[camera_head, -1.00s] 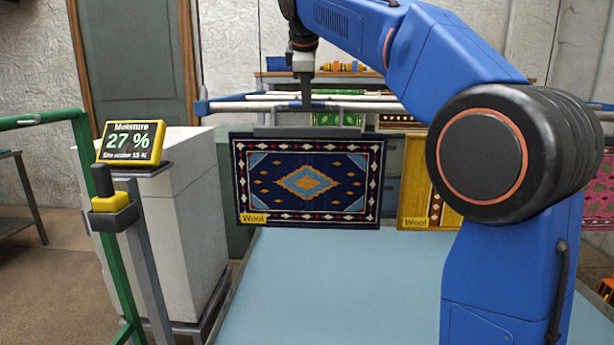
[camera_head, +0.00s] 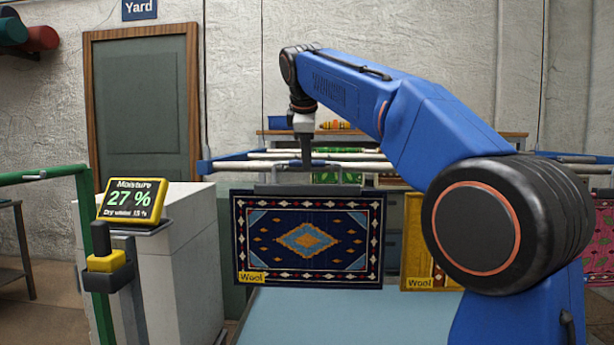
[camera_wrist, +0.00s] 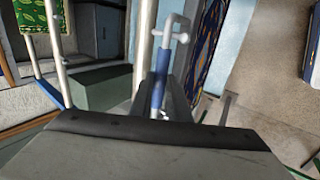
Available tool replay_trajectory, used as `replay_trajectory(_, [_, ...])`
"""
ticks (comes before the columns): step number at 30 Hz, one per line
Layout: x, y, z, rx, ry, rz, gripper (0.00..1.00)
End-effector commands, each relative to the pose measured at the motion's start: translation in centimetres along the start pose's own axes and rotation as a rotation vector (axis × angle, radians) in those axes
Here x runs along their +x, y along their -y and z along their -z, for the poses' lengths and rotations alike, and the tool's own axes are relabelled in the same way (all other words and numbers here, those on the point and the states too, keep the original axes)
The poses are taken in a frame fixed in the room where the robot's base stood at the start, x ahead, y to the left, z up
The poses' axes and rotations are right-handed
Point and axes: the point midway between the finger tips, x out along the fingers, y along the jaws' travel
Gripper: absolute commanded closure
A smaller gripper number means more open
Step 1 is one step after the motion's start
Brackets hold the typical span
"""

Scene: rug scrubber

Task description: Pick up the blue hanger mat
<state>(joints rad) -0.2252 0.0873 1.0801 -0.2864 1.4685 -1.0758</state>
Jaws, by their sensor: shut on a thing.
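The blue mat (camera_head: 308,265) is dark navy with a light-blue and orange diamond and a "Wool" label. It hangs flat and upright below a grey hanger bar (camera_head: 318,188) in the head view. Part of its patterned face shows in the wrist view (camera_wrist: 208,45). My gripper (camera_head: 306,163) points down at the hanger, above the middle of the mat's top edge, and is shut on the hanger. The exact grip is small in the head view and largely hidden by the gripper's body (camera_wrist: 163,108) in the wrist view.
A rack with white rails (camera_head: 260,156) runs behind my gripper. A yellow mat (camera_head: 418,240) and a pink mat (camera_head: 600,240) hang to the right. A moisture display (camera_head: 131,200) reading 27 % stands left. A pale blue surface (camera_head: 310,315) lies below the mat.

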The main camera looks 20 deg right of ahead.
Motion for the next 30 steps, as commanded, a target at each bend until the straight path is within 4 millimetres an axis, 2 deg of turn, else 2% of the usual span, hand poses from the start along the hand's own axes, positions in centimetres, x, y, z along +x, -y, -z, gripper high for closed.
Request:
replay_trajectory(13, [-2.6,-1.7,0.0,0.001,-0.001,-0.002,1.0])
replay_trajectory(23, [-4.2,0.8,0.0,0.0,-0.002,-0.002,1.0])
replay_trajectory(30, [-6.0,3.6,0.0,-0.001,-0.002,-0.002,1.0])
